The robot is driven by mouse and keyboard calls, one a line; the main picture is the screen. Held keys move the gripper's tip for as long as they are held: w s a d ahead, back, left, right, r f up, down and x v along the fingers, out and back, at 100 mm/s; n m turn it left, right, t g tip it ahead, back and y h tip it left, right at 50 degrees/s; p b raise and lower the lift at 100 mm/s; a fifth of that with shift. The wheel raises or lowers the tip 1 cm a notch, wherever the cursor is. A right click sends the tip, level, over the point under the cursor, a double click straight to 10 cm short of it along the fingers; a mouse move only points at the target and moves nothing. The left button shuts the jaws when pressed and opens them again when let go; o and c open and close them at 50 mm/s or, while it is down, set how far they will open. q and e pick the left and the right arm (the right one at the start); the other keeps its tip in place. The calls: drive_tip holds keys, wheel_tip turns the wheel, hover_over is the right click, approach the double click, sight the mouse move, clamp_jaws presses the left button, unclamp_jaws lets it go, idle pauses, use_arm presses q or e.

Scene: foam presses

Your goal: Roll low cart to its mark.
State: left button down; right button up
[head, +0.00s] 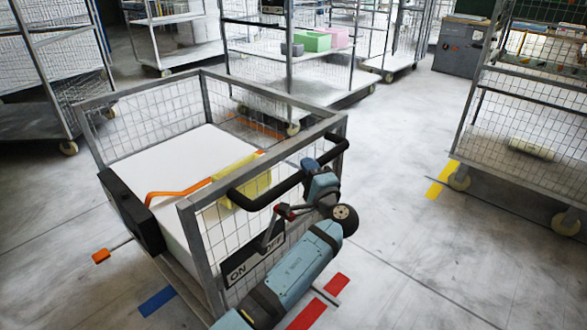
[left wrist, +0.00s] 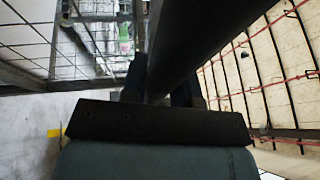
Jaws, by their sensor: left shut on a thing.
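The low cart (head: 218,82) has a grey frame with wire mesh sides and a black handle (head: 255,201) on its near right side. A sign reading ON and OFF hangs below the handle. My left gripper (head: 308,166) is shut on the handle's black bar, which also runs between the fingers in the left wrist view (left wrist: 185,45). My arm hides part of the near side. A red floor mark (head: 318,302) and a blue floor mark (head: 157,301) lie by the near end. I cannot tell which mark is the cart's. My right gripper is not in view.
Inside the cart are a white block (head: 175,160) and a yellow piece (head: 243,182). Tall mesh trolleys stand at left (head: 62,45), back (head: 290,75) and right (head: 520,130). A yellow floor mark (head: 441,180) lies by the right trolley. Floor between it and the cart is clear.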

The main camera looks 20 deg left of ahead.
use_arm(q)
drive_tip(key=shift+s+d, duration=0.3)
drive_tip(key=shift+d, duration=0.55)
drive_tip(key=shift+s+d, duration=0.25)
drive_tip(key=shift+d, duration=0.55)
drive_tip(key=c, duration=0.9)
unclamp_jaws()
